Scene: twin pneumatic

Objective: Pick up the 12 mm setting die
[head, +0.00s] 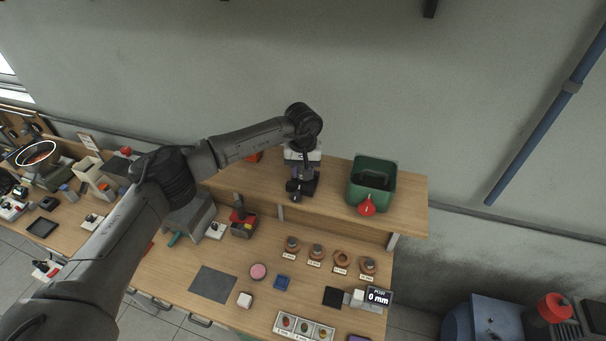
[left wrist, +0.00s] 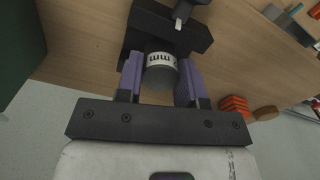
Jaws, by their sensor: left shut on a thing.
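The setting die (left wrist: 160,77) is a dark grey cylinder with a white band. The band shows "mm" upside down; the number is only partly readable. In the left wrist view it sits between the purple finger pads of my left gripper (left wrist: 160,82), which is shut on it. In the head view, my left gripper (head: 301,176) is over the raised wooden shelf, left of the green bin; the die cannot be made out clearly there. A dark block (left wrist: 185,30) lies just beyond the die in the left wrist view; I cannot tell whether they touch. My right gripper is not in view.
The green bin (head: 373,183) stands on the shelf, with a red funnel-like thing (head: 367,207) at its front. Below are several labelled round holders (head: 316,251), a display (head: 378,297) reading 0 mm, a black pad (head: 333,297) and a dark mat (head: 213,284).

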